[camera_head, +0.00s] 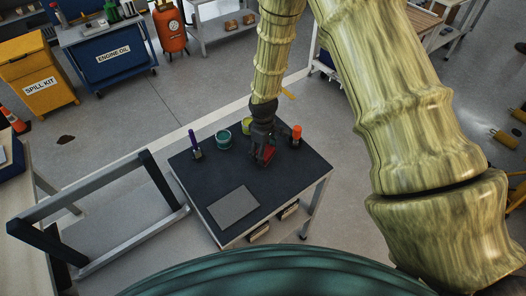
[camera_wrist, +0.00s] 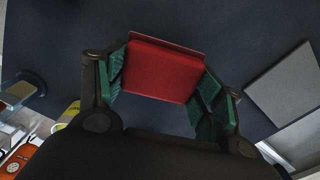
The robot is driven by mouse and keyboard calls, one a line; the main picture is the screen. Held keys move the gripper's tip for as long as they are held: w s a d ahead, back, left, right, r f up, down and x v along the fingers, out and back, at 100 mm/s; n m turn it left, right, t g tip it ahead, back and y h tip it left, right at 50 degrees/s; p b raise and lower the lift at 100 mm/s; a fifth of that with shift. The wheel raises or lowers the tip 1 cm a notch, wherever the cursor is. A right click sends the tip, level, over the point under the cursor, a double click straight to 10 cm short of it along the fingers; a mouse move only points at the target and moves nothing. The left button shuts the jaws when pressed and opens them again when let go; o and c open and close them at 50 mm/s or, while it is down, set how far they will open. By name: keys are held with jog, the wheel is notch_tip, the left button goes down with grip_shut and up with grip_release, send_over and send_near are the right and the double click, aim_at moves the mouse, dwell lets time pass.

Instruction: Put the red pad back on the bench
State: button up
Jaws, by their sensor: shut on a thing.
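The red pad (camera_head: 269,153) is held in my gripper (camera_head: 263,156), over the dark top of the bench (camera_head: 292,172). In the wrist view the red pad (camera_wrist: 160,70) sits between the green-lined fingers of my gripper (camera_wrist: 163,80), which are shut on its two sides. The bench top (camera_wrist: 250,35) fills the background there. I cannot tell whether the pad touches the bench top or is a little above it.
A flat grey plate (camera_head: 233,207) lies on the bench's front part. A purple-handled tool (camera_head: 195,146), a teal tin (camera_head: 223,140), a yellow-green tin (camera_head: 246,126) and an orange-topped item (camera_head: 296,134) stand along the back. Bare bench top lies right of the plate.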

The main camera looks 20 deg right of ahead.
jog(key=shift+f+p, duration=0.3)
jog(key=shift+f, duration=0.65)
jog(key=shift+f, duration=0.15)
jog(key=o, duration=1.1)
jog(key=shift+r+b, duration=1.95)
jog(key=shift+r, duration=4.2)
